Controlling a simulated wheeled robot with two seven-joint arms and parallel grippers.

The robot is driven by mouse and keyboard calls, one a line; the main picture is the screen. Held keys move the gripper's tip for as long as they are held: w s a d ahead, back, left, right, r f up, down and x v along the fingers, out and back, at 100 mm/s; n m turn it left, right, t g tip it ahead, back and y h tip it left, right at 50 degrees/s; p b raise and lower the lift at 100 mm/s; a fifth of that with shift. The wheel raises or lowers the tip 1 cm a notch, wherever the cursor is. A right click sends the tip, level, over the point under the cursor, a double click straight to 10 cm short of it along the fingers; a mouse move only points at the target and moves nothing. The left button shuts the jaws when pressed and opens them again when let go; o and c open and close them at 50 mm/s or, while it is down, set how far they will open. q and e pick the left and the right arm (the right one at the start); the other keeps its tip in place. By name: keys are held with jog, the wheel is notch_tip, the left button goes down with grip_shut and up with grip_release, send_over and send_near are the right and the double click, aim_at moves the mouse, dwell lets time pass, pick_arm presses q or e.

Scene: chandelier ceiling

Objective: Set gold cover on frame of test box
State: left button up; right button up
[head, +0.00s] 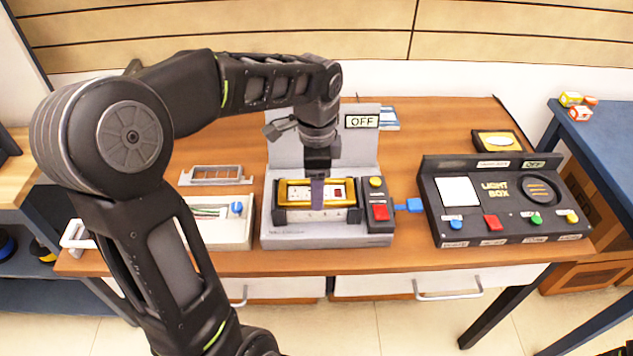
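The test box (278,236) is a grey unit on the wooden table, with an upright back panel carrying an OFF sign. A gold cover (291,186) shows as a gold rim at the dark-ended frame (279,214) in the box's middle. I cannot tell whether it rests fully on the frame or sits slightly above it. My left gripper (317,200) points down over the middle of the cover and hides part of it. Its fingers show as one narrow strip, so their opening is unclear. My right gripper is out of view.
A black light box (470,224) with buttons stands to the right, with a gold-topped dark tray (494,141) behind it. A white tray with a blue knob (237,208) and a grey bracket (215,175) are to the left. A blue table (606,135) is far right.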

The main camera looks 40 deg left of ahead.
pick_arm(q)
jog(key=shift+f, duration=0.1)
dwell(0.7)
jog(key=o, duration=1.4)
jog(key=shift+o, duration=0.2)
jog(key=shift+r+p, duration=2.65)
jog(key=shift+r, duration=0.4)
jog(key=shift+f, duration=0.1)
